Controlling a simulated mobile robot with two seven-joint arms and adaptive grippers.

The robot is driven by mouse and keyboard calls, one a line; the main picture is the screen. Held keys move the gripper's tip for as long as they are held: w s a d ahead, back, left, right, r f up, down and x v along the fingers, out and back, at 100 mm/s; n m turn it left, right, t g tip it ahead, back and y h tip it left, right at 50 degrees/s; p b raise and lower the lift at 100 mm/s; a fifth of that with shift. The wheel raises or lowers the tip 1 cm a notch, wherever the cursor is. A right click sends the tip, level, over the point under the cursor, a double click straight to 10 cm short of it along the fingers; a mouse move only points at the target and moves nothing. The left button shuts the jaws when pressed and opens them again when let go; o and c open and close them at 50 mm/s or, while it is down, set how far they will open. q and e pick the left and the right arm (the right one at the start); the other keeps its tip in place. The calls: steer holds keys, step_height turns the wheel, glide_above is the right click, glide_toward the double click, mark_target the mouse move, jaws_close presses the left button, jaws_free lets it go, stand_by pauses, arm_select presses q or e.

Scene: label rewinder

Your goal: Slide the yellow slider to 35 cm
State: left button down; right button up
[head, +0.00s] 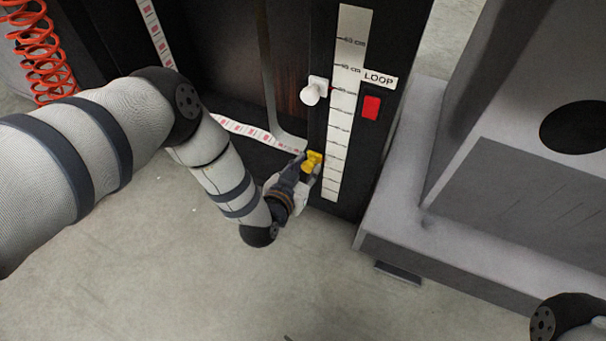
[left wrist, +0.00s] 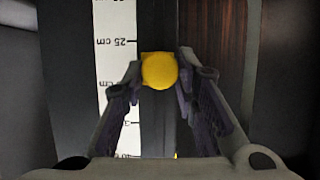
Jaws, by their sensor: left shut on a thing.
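The yellow slider (head: 312,161) sits near the lower end of a white ruler strip (head: 347,100) on the dark machine panel. My left gripper (head: 306,170) is at the slider, reaching in from the left. In the left wrist view, the yellow slider (left wrist: 159,71) has a round knob between my left gripper's fingertips (left wrist: 160,68), which are shut on it. The ruler (left wrist: 115,60) stands left of it there, with the 25 cm mark slightly above the knob's level. The fingers hide part of the other numbers. My right gripper is out of view.
A white knob (head: 311,92) sticks out above the slider beside the ruler. A red switch (head: 371,107) lies right of the ruler, under the LOOP label (head: 379,78). A printed label strip (head: 245,128) runs behind my left arm. A grey machine base (head: 455,240) stands at the right.

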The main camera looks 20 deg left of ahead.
mark_target(315, 139)
arm_select(q)
step_height(315, 139, up, 6)
steer(key=p, duration=0.3)
steer(key=shift+r+p, duration=0.6)
steer(key=shift+p, duration=0.1)
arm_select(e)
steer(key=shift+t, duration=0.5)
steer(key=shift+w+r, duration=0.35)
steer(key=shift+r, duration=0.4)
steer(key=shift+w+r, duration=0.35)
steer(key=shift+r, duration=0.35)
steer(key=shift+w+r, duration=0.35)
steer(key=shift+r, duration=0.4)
arm_select(q)
steer(key=c, duration=1.3)
jaws_free()
steer(key=shift+r, duration=0.1)
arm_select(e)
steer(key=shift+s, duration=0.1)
arm_select(q)
steer(key=shift+s, duration=0.1)
steer(key=v, duration=1.1)
steer(key=shift+s+a+r, duration=0.1)
steer(key=shift+s+r, duration=0.1)
steer(key=shift+s, duration=0.15)
